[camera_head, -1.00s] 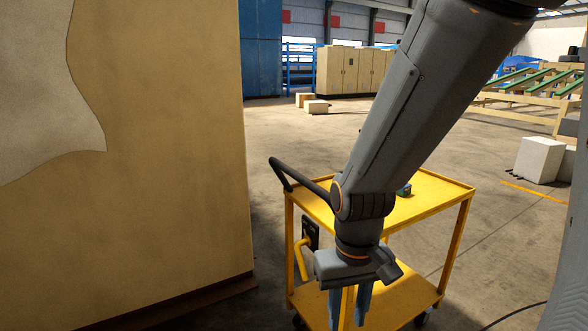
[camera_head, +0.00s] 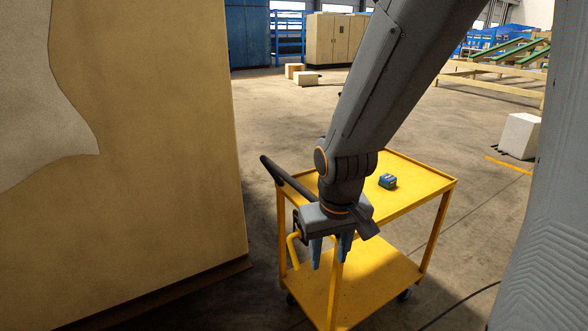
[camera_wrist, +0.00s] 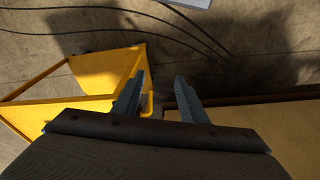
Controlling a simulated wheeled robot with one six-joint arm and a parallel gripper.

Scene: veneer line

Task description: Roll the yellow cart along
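The yellow cart (camera_head: 420,207) stands upright on the floor in front of me, with two shelves, corner posts and dark wheels. A black push bar (camera_head: 287,180) sticks out at its upper left. A yellow loop handle (camera_head: 293,252) is on its near left side. My gripper (camera_head: 331,252) points down at the cart's near left corner, beside this handle. In the wrist view my gripper (camera_wrist: 157,92) has its fingers apart. A yellow bar (camera_wrist: 149,103) shows close to the left finger; I cannot tell whether it touches. A small blue-green box (camera_head: 387,181) rests on the top shelf.
A large tan panel stack (camera_head: 165,170) stands close on the left. A white block (camera_head: 519,136) is on the floor at right, and a dark cable (camera_head: 460,307) lies near the front right. Open concrete floor (camera_head: 440,125) lies behind the cart.

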